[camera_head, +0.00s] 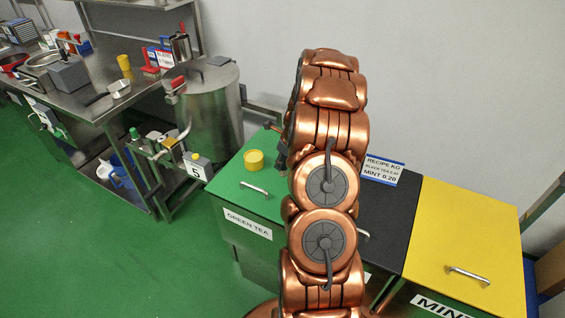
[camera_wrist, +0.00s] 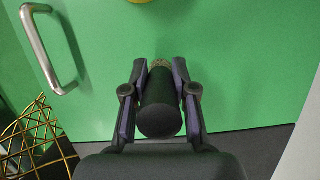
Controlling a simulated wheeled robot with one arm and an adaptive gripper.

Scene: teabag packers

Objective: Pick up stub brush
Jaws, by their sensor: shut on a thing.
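The stub brush (camera_wrist: 160,112) has a short dark round handle, and a bit of tan bristle shows at its far end. In the wrist view my gripper (camera_wrist: 160,70) is shut on it, with one finger on each side of the handle. The brush is over the green lid (camera_wrist: 235,70); I cannot tell whether its bristle end touches the lid. In the head view my arm hides most of the gripper and the brush, beside the green lid (camera_head: 228,190).
A yellow round object (camera_head: 253,159) sits on the green lid, near its metal handle (camera_head: 254,189). A black lid (camera_head: 388,220) and a yellow lid (camera_head: 465,230) lie to the right. A gold wire mesh thing (camera_wrist: 35,138) shows at lower left in the wrist view. A steel drum (camera_head: 213,105) stands behind.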

